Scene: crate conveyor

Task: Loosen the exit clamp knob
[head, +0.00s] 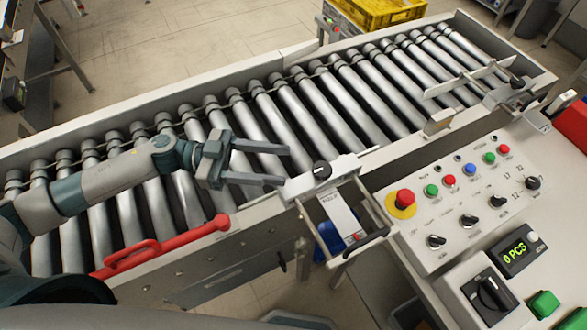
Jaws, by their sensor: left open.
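Two black knobs show, and I cannot tell from the labels which one is the exit clamp knob. The other black knob (517,83) is at the conveyor's right end, by a pale guide bar (465,79). My left gripper (287,165) is over the rollers, its two fingers apart and empty, pointing right. The fingertips are just left of the nearer knob and appear apart from it. My right gripper is out of view.
A red handle (170,245) lies along the near rail below my left arm. A control panel (460,240) with a red emergency stop (404,197), buttons and switches stands at the right. A yellow crate (385,12) is behind the conveyor.

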